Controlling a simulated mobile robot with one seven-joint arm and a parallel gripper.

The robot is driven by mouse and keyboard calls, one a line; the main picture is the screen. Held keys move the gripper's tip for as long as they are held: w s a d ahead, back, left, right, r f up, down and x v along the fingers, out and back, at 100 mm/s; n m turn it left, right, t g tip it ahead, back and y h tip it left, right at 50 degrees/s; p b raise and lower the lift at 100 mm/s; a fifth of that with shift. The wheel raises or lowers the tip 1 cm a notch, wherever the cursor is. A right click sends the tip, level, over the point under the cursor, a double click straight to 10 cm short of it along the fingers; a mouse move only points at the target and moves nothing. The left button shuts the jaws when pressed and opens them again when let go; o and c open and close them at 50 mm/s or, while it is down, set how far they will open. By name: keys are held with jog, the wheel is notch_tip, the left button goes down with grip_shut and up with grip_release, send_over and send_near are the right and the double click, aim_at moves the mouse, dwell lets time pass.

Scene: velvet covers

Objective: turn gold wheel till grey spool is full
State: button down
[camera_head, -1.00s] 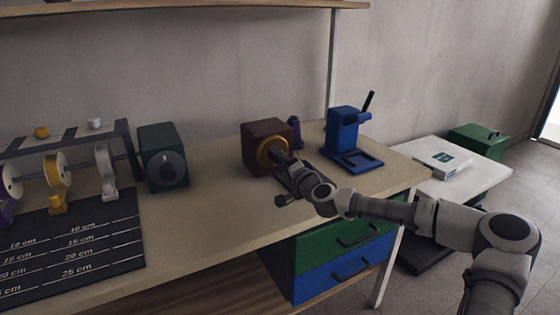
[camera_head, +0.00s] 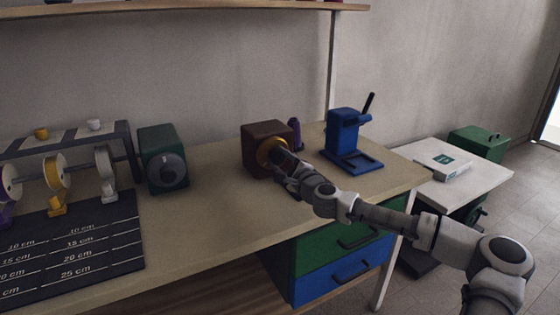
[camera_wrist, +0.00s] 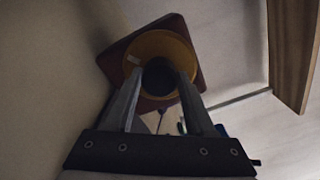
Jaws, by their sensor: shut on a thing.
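The gold wheel (camera_head: 264,150) is on the front of a dark brown box (camera_head: 258,133) at the back of the bench. In the wrist view the gold wheel (camera_wrist: 150,43) faces me, with a pale mark on its left side. My gripper (camera_wrist: 158,80) is shut on the wheel's dark hub, one finger on each side. In the head view my gripper (camera_head: 281,157) covers part of the wheel. A light grey spool (camera_head: 103,160) hangs at the right end of the rack on the left. I cannot tell how full it is.
A green box with a grey dial (camera_head: 166,168) stands left of the brown box. A purple object (camera_head: 296,131) is behind it, and a blue press (camera_head: 350,140) stands to the right. A dark measuring mat (camera_head: 75,248) lies front left. The bench middle is clear.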

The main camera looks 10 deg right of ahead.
jog(key=m, duration=0.3)
jog(key=shift+m, duration=0.4)
jog(key=m, duration=0.3)
jog(key=shift+m+p, duration=0.3)
jog(key=shift+p, duration=0.1)
jog(key=m+p, duration=0.1)
jog(key=m, duration=0.3)
jog(key=shift+r, duration=0.1)
jog(key=shift+d+m+p, duration=0.1)
jog(key=shift+m+p, duration=0.55)
jog(key=shift+m, duration=1.05)
jog(key=shift+m, duration=0.3)
jog(key=shift+c, duration=1.2)
grip_release()
